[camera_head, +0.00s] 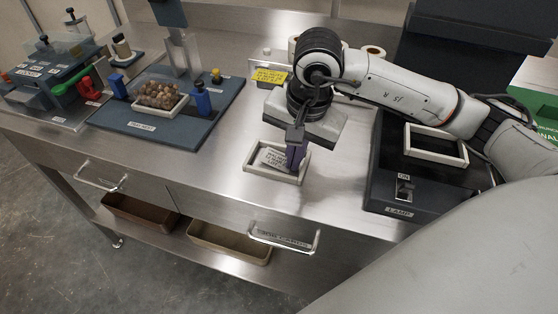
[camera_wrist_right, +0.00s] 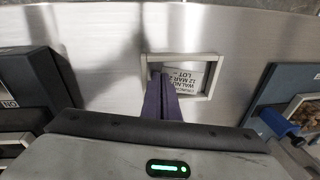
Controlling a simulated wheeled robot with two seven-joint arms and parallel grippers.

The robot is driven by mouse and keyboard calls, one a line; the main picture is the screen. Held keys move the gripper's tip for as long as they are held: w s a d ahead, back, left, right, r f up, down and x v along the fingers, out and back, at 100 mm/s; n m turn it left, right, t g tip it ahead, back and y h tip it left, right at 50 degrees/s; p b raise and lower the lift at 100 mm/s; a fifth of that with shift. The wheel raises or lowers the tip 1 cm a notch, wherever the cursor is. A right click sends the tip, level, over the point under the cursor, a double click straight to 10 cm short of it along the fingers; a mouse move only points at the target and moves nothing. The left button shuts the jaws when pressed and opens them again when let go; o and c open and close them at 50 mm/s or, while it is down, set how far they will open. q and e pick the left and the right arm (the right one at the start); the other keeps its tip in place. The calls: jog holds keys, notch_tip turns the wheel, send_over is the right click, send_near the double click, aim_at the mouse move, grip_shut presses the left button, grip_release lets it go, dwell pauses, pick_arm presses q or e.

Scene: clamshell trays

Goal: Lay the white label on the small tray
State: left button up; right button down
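The small tray (camera_head: 273,175) has a cream rim and stands on the steel bench at the centre of the head view. It also shows in the right wrist view (camera_wrist_right: 211,72). The white label (camera_head: 272,157), with dark print, is within the tray's outline, slightly askew; in the wrist view the label (camera_wrist_right: 190,76) reaches from the fingertips. My right gripper (camera_head: 294,166) points down over the tray's right part. Its purple fingers (camera_wrist_right: 161,75) are close together at the label's edge and look shut on it. Whether the label touches the tray floor is unclear. My left gripper is not in view.
A blue board (camera_head: 205,125) at the left carries a tray of nuts (camera_head: 161,111). A yellow label (camera_head: 268,75) sits behind the gripper. A dark lamp box (camera_head: 380,185) with an empty cream frame (camera_head: 437,160) stands at right. Bench around the small tray is clear.

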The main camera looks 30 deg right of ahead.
jog(key=shift+r, duration=0.15)
notch_tip(320, 180, up, 10)
jog(key=n+y, duration=0.1)
jog(key=n, duration=0.9)
send_over(285, 199)
jog(key=shift+g, duration=0.4)
jog(key=f, duration=0.7)
jog(key=shift+w+d+f, duration=0.25)
jog(key=shift+s+a+f+n+y, duration=0.25)
jog(key=shift+f+n+y, duration=0.05)
jog(key=shift+n, duration=0.5)
